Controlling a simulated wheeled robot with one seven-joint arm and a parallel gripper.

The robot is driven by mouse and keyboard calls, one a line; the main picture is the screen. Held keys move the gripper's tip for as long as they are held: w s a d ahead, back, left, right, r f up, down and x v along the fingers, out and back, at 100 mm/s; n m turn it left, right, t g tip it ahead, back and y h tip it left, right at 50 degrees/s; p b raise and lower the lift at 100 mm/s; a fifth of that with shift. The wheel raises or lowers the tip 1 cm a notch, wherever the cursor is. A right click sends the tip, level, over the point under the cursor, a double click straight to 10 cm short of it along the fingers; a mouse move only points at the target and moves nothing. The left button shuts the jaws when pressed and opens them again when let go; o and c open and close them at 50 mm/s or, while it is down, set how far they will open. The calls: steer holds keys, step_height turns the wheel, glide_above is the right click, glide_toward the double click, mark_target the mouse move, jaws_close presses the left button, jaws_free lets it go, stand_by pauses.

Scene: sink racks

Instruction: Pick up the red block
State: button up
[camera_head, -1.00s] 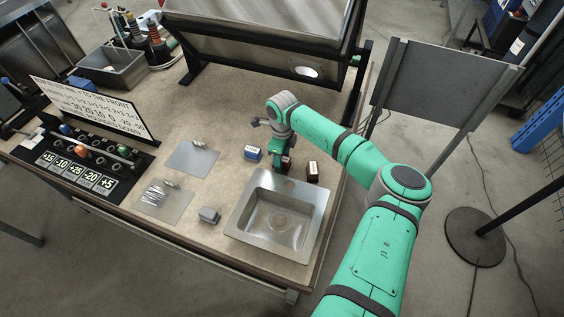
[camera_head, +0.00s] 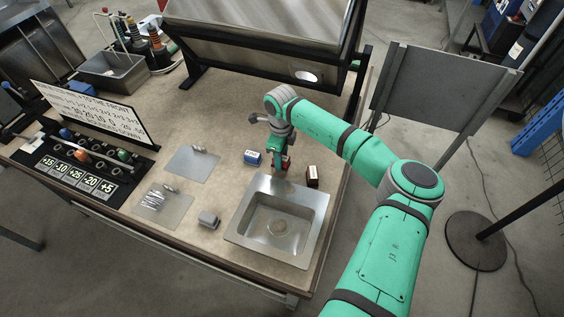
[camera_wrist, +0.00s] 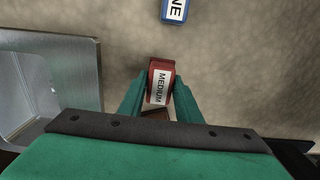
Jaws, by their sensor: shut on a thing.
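The red block (camera_wrist: 161,82) carries a white label reading MEDIUM. In the wrist view it sits between the two green fingers of my gripper (camera_wrist: 160,98), which are shut on its sides. In the head view my gripper (camera_head: 279,165) is just behind the sink, and only a small red part of the block (camera_head: 286,162) shows beside it. I cannot tell clearly whether the block is off the table.
A blue block (camera_head: 252,157) stands left of my gripper and a dark brown-red block (camera_head: 312,176) stands to its right. The metal sink (camera_head: 240,233) is in front. A grey block (camera_head: 209,219) and flat metal plates (camera_head: 190,163) lie further left.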

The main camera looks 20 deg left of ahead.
steer(key=s+r, duration=0.3)
steer(key=s, duration=0.1)
steer(key=s+r, duration=0.3)
steer(key=s, duration=0.2)
steer(key=s+r, duration=0.3)
steer(key=s, duration=0.1)
steer(key=shift+s+a, duration=0.2)
